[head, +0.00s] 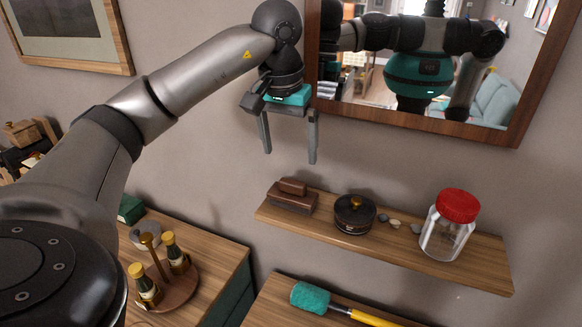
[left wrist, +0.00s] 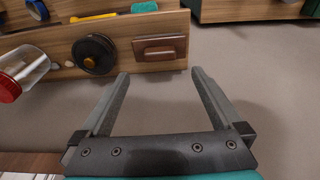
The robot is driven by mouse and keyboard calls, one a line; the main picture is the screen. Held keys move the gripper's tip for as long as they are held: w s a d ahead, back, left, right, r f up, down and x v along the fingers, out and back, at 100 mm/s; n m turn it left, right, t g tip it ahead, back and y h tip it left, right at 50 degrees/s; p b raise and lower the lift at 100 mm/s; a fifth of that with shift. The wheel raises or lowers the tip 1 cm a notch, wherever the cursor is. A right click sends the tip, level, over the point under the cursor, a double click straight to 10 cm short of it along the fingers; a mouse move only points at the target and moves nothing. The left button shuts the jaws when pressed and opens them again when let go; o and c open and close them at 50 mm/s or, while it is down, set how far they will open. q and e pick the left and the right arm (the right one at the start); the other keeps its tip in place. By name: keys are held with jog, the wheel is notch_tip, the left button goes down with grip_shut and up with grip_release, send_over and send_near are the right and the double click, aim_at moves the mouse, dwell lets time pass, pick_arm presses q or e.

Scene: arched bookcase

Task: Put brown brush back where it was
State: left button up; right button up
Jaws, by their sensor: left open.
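The brown brush (head: 292,196) lies on the left end of the wooden wall shelf (head: 480,264), left of a dark round lidded pot. It also shows in the left wrist view (left wrist: 160,48), ahead of the fingertips. My left gripper (head: 289,157) is open and empty, pointing down above the brush and apart from it. In the left wrist view the two fingers (left wrist: 158,75) are spread with wall showing between them. My right gripper is not seen in the head view itself.
On the shelf are the dark pot (head: 355,214), small stones (head: 394,223) and a glass jar with a red lid (head: 458,206). A mirror (head: 432,60) hangs above. A teal-headed tool (head: 312,298) lies on a lower wooden surface. Bottles stand on a round rack (head: 180,285).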

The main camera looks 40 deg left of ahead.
pick_arm(q)
jog(key=shift+s+d+r, duration=0.1)
jog(key=shift+s+r, duration=0.1)
jog(key=shift+r, duration=1.15)
